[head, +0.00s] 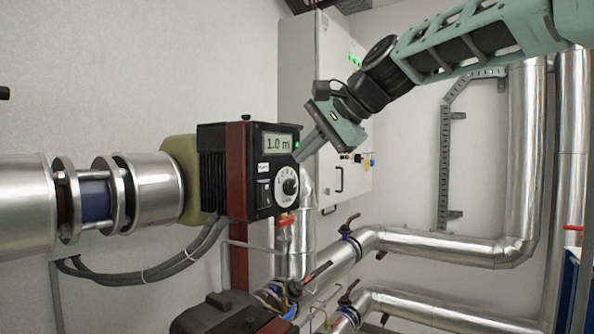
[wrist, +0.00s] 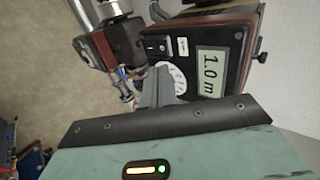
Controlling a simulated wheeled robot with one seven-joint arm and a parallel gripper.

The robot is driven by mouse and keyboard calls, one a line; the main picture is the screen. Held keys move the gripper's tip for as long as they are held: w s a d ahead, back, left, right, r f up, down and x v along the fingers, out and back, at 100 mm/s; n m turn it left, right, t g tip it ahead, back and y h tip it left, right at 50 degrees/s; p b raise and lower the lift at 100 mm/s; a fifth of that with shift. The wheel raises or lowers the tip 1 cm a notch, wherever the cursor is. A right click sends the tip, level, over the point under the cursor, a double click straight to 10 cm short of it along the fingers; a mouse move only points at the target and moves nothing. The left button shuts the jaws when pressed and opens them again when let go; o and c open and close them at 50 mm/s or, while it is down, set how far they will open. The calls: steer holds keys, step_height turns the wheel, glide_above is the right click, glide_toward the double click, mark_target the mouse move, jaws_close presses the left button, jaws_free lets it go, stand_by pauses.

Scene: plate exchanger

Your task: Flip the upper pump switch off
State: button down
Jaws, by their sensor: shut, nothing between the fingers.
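The upper pump's black control box (head: 243,180) has a lit display reading 1.0 m (head: 278,143), a small green light and a white-ringed dial (head: 288,187). Its small rocker switch (head: 264,193) is left of the dial, below a white label. In the wrist view the switch (wrist: 157,44) shows beside the label, beyond the dial (wrist: 172,78). I cannot tell its position clearly. My gripper (head: 302,154) is shut and empty, near the box's right side in the head view. In the wrist view its fingers (wrist: 157,86) overlap the dial's edge; contact cannot be told.
Silver pipes (head: 440,243) with valves run below and to the right. A lower pump (head: 215,315) stands beneath the upper one. A grey cabinet (head: 335,110) is on the wall behind my gripper. Black cables (head: 150,275) hang left of the box.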

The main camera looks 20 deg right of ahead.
steer(key=v, duration=0.3)
steer(key=r+v, duration=0.1)
steer(key=shift+w+r+b, duration=0.1)
steer(key=shift+w+b, duration=0.05)
steer(key=shift+b, duration=0.25)
steer(key=shift+a, duration=0.1)
steer(key=s+a+f+n+g+h+b, duration=0.1)
steer(key=s+a+f+n+g, duration=0.2)
steer(key=f, duration=0.7)
steer(key=s+a+f+n+g+b, duration=0.1)
steer(key=s+a+f+n+b, duration=0.15)
steer(key=s+a+f, duration=0.45)
steer(key=s+a+f+n+g+h+b, duration=0.15)
steer(key=f+n, duration=0.25)
steer(key=f, duration=0.8)
steer(key=s+d+f+n+g+h+b, duration=0.2)
steer(key=s+f+n, duration=0.7)
steer(key=s+f, duration=0.8)
steer(key=shift+s+f+g+h, duration=0.35)
steer(key=shift+s+f+h, duration=0.1)
steer(key=shift+f, duration=0.2)
steer(key=shift+w, duration=0.1)
